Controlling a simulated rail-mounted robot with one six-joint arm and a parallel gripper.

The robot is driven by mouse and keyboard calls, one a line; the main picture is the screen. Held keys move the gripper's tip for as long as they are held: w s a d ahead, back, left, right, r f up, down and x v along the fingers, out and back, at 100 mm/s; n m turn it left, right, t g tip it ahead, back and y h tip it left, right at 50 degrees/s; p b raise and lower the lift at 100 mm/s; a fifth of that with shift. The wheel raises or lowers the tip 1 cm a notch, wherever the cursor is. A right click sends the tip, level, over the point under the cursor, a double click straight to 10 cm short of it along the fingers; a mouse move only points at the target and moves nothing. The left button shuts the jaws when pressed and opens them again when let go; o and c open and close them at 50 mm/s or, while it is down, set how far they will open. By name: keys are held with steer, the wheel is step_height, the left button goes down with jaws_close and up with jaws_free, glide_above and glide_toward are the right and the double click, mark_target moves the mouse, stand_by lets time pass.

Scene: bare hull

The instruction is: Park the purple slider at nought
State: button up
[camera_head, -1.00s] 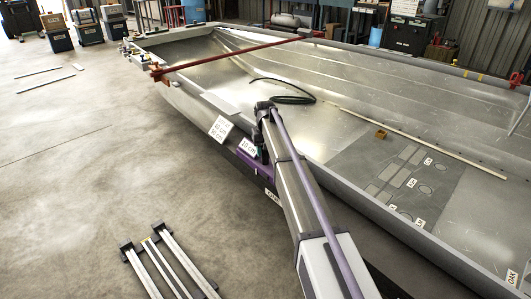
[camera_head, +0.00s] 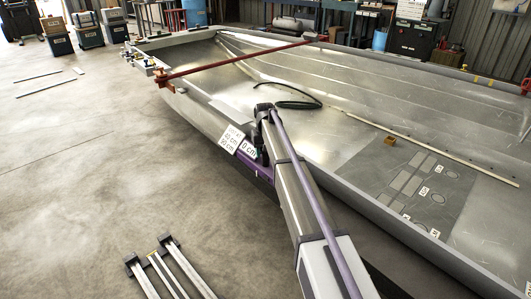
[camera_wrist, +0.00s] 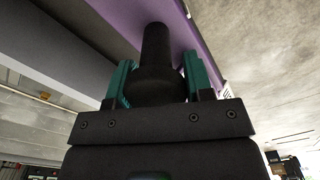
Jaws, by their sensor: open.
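The purple slider (camera_head: 262,173) sits on the near outer side of the metal hull, low beside my gripper (camera_head: 261,150). In the wrist view the slider's purple plate (camera_wrist: 205,45) lies behind a dark round handle (camera_wrist: 157,60). The handle stands between the two teal fingers of my gripper (camera_wrist: 160,82), which are open around it. A white card (camera_head: 249,149) just left of the gripper reads "0 cm"; I cannot tell whether a digit is hidden at its left edge. Another card (camera_head: 231,138) close beside it shows "40 cm" and "30 cm".
The hull (camera_head: 330,140) fills the right side. A red bar (camera_head: 230,64) crosses it towards the back. A dark hose (camera_head: 297,103) and a small brown block (camera_head: 390,140) lie inside. Metal rails (camera_head: 168,268) lie on the floor in front. The left floor is largely clear.

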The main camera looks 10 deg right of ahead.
steer(key=o, duration=0.3)
steer(key=shift+o, duration=0.2)
step_height(320, 180, up, 11)
steer(key=p, duration=1.1)
steer(key=shift+r, duration=0.1)
steer(key=shift+f, duration=0.2)
steer(key=shift+s, duration=0.35)
steer(key=s, duration=4)
step_height(320, 180, up, 17)
steer(key=s+p, duration=0.1)
steer(key=p, duration=1.5)
steer(key=shift+a+m+p, duration=0.3)
steer(key=shift+a+p, duration=0.1)
steer(key=shift+a, duration=0.05)
